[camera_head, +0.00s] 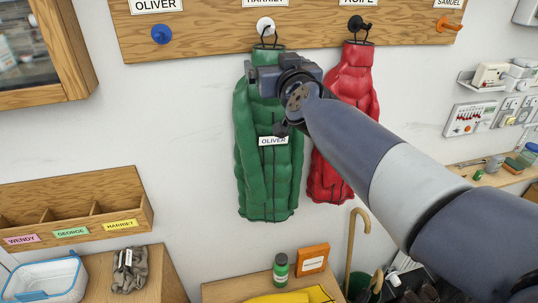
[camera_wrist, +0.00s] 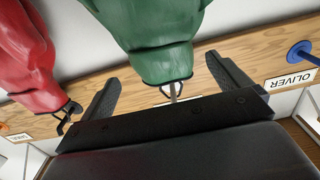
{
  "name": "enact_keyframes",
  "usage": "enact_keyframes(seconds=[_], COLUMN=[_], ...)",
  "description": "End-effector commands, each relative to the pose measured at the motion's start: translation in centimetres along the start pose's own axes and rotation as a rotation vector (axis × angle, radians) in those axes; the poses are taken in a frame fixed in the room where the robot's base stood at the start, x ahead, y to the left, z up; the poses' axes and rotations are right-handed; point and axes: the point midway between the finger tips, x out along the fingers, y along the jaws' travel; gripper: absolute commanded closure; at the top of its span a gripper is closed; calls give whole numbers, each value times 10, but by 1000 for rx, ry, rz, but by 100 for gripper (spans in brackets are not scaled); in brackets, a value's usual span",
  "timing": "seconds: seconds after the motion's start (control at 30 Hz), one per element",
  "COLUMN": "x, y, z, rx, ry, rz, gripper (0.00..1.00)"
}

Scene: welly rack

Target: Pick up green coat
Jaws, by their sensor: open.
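The green coat (camera_head: 268,182) hangs by its loop from the white peg (camera_head: 265,25) under the HARRIET label and carries a tag reading OLIVER. My gripper (camera_head: 262,76) is at the coat's upper part, just below the collar, and hides some of it. In the wrist view my gripper (camera_wrist: 163,72) is open, with one finger on each side of the green coat's neck (camera_wrist: 158,62). I cannot tell whether the fingers touch the coat. The loop and peg show between the fingers.
A red coat (camera_head: 345,98) hangs close on the right, partly behind my arm. A blue peg (camera_head: 161,34) under the OLIVER label is bare, as is an orange peg (camera_head: 448,24) under SAMUEL. A wooden cabinet (camera_head: 45,50) is at left. A labelled wooden shelf (camera_head: 95,195) is lower left.

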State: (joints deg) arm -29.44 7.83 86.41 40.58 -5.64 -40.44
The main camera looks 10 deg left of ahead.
Motion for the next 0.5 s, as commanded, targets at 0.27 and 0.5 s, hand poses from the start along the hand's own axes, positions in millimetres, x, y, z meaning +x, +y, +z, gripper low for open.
enact_keyframes(seconds=[0.27,0.5], x=[26,51], y=[-3,-4], z=[-1,0], rx=[0,0], ry=[-2,-2], rz=[0,0], gripper=[4,4])
